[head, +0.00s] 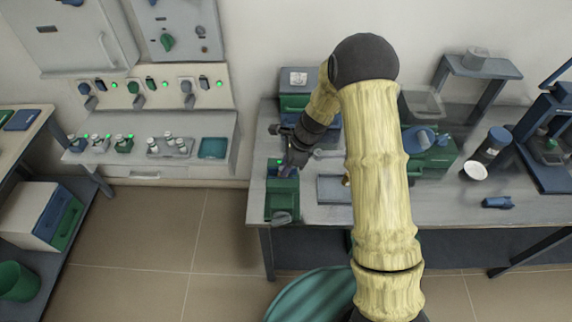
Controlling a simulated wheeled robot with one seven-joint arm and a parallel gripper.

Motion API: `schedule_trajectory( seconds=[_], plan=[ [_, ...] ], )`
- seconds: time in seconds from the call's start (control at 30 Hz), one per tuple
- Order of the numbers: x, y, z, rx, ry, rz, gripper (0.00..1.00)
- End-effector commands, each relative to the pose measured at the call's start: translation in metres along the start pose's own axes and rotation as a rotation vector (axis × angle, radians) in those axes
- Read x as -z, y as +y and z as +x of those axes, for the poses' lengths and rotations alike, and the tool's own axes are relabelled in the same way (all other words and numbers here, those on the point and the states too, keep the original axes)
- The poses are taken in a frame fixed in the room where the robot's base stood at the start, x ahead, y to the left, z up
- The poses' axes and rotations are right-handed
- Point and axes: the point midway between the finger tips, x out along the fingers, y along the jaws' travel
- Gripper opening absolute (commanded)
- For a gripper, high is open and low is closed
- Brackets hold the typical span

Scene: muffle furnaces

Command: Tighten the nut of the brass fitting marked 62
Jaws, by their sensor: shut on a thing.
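My arm reaches over the grey bench (450,208) from the front. My gripper (289,170) is at the bench's left end, low over the rear part of a green block-shaped device (282,200). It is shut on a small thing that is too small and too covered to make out. A small brass-coloured piece (346,181) shows at the left edge of my arm, beside a grey tray (332,190); my arm may hide part of it. No number 62 can be read, and I cannot tell a nut apart anywhere.
A green and grey box (297,90) stands behind my gripper. Right of my arm are a green machine (432,150), a dark cylinder (492,145), a white round dish (475,171) and a small blue object (497,202). The bench's front right is mostly clear.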

Motion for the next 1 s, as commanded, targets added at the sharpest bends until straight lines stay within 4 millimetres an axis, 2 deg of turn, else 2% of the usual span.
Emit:
schedule_trajectory(
  seconds=[0.4,0.43,0.5,0.53,0.83,1.0],
  plan=[
    [0.000,-0.001,-0.001,0.007,0.000,0.009,0.00],
    [0.000,-0.001,-0.001,0.007,0.000,0.008,0.27],
    [0.000,-0.001,-0.001,0.006,0.000,0.008,0.41],
    [0.000,-0.001,-0.001,0.006,0.000,0.008,0.44],
    [0.000,0.000,-0.001,0.004,0.000,0.007,0.44],
    [0.000,-0.001,-0.014,0.005,0.000,0.006,0.44]
  ],
)
